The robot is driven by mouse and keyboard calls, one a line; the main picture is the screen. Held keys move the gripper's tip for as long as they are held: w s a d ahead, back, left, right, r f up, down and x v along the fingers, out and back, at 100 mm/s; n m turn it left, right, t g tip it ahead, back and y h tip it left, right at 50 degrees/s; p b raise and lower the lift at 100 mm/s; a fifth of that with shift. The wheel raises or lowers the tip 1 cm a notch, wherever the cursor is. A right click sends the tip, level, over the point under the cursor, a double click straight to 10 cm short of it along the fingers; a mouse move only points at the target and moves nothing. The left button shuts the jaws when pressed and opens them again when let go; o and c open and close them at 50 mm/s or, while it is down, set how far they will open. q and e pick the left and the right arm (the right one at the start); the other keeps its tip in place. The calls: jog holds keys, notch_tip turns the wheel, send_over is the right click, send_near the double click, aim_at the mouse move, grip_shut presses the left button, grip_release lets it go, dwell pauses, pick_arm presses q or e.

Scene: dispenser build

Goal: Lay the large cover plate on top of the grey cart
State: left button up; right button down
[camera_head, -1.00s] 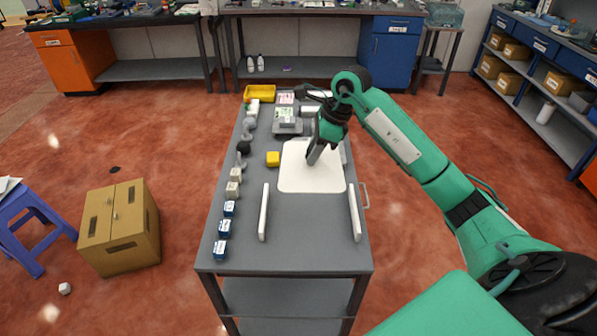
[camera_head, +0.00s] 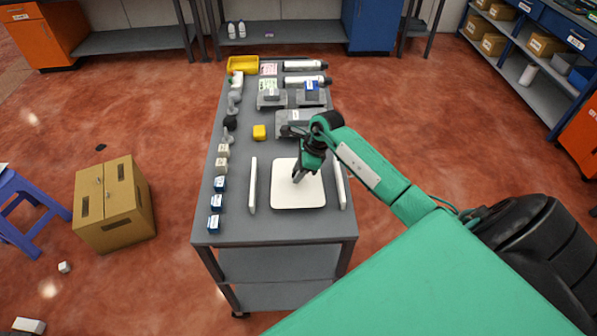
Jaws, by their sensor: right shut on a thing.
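The large cover plate (camera_head: 287,197), white and square with rounded corners, is over the near half of the grey cart (camera_head: 285,229). It appears flat. I cannot tell whether it touches the cart top or is held just above it. My right gripper (camera_head: 298,178) points down at the middle of the plate and is shut on it; its fingertips are small and the grip point is partly hidden. My left gripper is not in the head view.
A long white bar (camera_head: 253,186) is left of the plate and another (camera_head: 339,186) is close on its right. Blue-and-white boxes (camera_head: 214,202) line the cart's left edge. A yellow block (camera_head: 259,132) and several grey parts are farther back. A cardboard box (camera_head: 115,205) stands on the floor.

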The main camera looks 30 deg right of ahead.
jog(key=shift+f, duration=0.85)
jog(key=c, duration=1.1)
grip_release()
jog(key=shift+r, duration=0.15)
jog(key=shift+d+r, duration=0.15)
jog(key=shift+r, duration=0.05)
jog(key=b+v, duration=0.3)
jog(key=v, duration=0.8)
jog(key=shift+r, duration=0.3)
